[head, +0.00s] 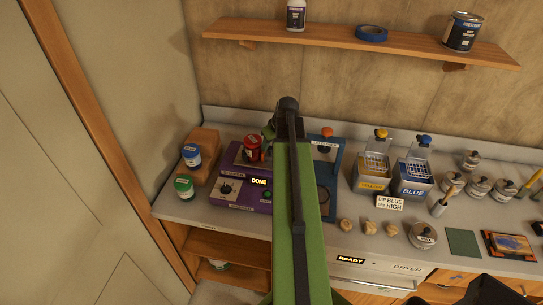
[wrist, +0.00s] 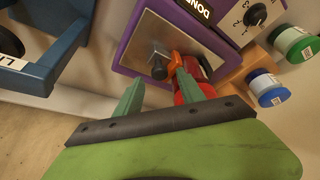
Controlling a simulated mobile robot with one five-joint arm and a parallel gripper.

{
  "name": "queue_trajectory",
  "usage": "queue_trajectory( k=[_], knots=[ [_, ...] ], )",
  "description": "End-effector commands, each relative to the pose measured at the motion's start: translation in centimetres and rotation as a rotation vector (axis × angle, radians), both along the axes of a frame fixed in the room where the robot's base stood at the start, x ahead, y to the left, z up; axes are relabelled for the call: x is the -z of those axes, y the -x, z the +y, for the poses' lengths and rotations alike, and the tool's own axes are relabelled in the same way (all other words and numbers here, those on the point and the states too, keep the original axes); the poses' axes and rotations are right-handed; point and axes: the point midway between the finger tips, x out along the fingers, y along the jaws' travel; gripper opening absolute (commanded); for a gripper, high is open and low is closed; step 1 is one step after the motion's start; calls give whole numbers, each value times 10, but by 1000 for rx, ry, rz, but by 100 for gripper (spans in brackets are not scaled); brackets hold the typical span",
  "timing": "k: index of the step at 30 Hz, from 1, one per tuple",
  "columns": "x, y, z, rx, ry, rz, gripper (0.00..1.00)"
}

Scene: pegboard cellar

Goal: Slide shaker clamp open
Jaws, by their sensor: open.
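The purple shaker (head: 240,180) stands on the counter left of my arm, and its display (head: 261,181) reads DONE. A red can (head: 252,148) sits on its plate. In the wrist view the shaker's metal plate (wrist: 150,42) carries a black knob (wrist: 158,68) on a bracket and an orange clamp piece (wrist: 175,62) against the red can (wrist: 190,86). My gripper (wrist: 165,90) is open, its two green fingers pointing at the clamp area. The right finger overlaps part of the can; I cannot tell whether it touches. In the head view my arm hides the gripper's fingers.
Blue-label (head: 191,154) and green-lidded (head: 184,186) jars stand left of the shaker. A blue stand (head: 327,180) is close on its right. Yellow (head: 372,178) and blue (head: 413,180) boxes stand further right. A wooden shelf (head: 400,43) hangs above.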

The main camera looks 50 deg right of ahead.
Motion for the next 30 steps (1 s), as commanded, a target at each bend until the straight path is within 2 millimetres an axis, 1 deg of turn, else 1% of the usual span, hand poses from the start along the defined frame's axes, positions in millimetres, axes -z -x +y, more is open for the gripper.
queue_trajectory(
  k=[1,3,11,14,21,22,30],
  knots=[
    [14,-4,-1,-1,0,0,46],
    [17,-6,-1,-1,0,0,46],
    [15,-7,-1,-1,-1,0,46],
    [15,-7,-1,-1,-1,0,34],
    [15,-7,0,-2,0,0,3],
    [15,-7,0,-2,0,0,0],
    [15,-7,0,-3,-1,1,0]
  ],
)
